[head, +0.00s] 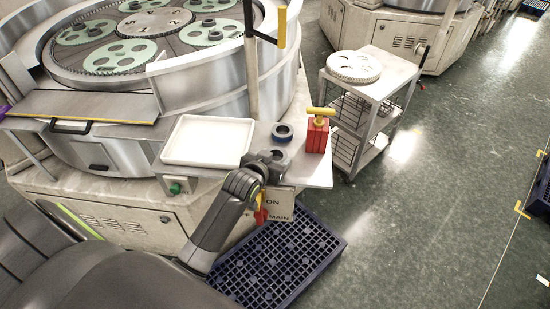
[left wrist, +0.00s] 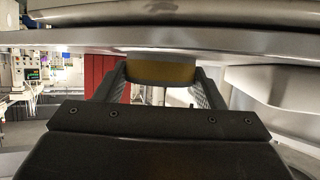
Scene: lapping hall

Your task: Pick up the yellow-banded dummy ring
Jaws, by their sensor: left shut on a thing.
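The yellow-banded dummy ring (left wrist: 163,74) shows in the left wrist view between the two fingers of my left gripper (left wrist: 160,88). Its yellow band faces the camera, with a grey edge beside it. In the head view my left gripper (head: 268,158) is at the front of the metal shelf (head: 312,173), shut on the ring, whose grey top (head: 279,155) shows partly. The ring is at or very near the shelf surface; I cannot tell whether they touch. My right gripper is not in view.
A blue-banded ring (head: 283,132) lies just behind the held ring. A red block with a yellow handle (head: 317,138) stands to the right, and a white tray (head: 207,140) to the left. A trolley (head: 391,72) stands beyond. A blue pallet (head: 283,262) lies below on the floor.

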